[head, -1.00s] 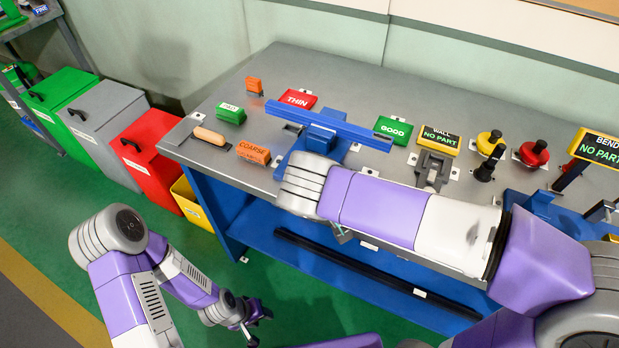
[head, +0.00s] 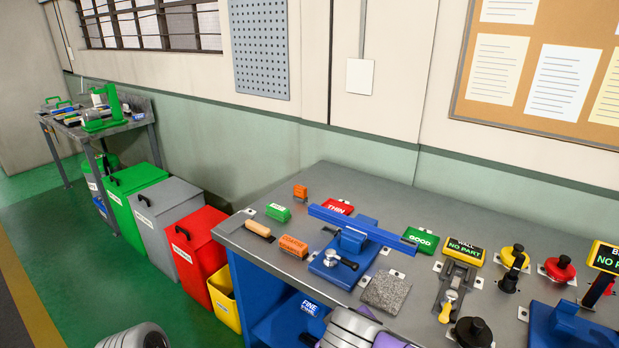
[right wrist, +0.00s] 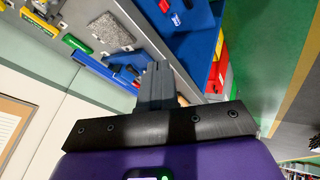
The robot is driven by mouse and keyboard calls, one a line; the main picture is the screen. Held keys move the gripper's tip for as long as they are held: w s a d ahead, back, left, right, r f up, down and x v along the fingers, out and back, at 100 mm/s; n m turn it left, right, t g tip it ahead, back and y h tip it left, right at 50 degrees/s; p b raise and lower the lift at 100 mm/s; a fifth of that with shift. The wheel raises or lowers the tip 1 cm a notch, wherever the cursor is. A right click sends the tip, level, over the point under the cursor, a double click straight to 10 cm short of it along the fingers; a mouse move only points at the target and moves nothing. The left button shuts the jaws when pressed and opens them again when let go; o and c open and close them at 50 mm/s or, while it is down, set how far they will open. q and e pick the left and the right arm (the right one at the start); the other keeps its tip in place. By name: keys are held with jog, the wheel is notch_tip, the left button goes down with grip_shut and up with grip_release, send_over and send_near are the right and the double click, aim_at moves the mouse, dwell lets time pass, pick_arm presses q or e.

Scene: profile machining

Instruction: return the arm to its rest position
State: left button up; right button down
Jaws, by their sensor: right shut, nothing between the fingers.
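My right gripper (right wrist: 158,88) shows in the right wrist view with its dark fingers together and nothing between them. It appears apart from the bench, which shows beyond the fingers. In the head view only grey and purple links of my right arm show at the bottom edge, in front of the bench's front. My right gripper is outside that view. A grey rounded link of my left arm shows at the bottom left, and my left gripper is out of view.
The grey workbench (head: 337,175) carries a blue fixture (head: 352,243), a stone block (head: 385,291), the THIN sign (head: 338,207), the GOOD sign (head: 420,239) and yellow and red knobs. Red (head: 190,255), grey and green bins and a yellow bin (head: 224,300) stand left of it. Green floor lies beyond.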

notch_tip(320, 180, down, 28)
jog(key=s+a+m+g+y, duration=0.2)
jog(key=m+g+y, duration=0.15)
jog(key=g, duration=0.35)
jog(key=s+d+f+m+y, duration=0.1)
jog(key=s+d+f+m, duration=0.1)
jog(key=f, duration=0.6)
jog(key=s+d+f+m+y+p, duration=0.1)
jog(key=s+d+f+m, duration=0.2)
jog(key=s+f, duration=0.3)
notch_tip(320, 180, down, 2)
jog(key=shift+s+f+m, duration=0.1)
jog(key=shift+s+m, duration=0.3)
jog(key=shift+m, duration=0.25)
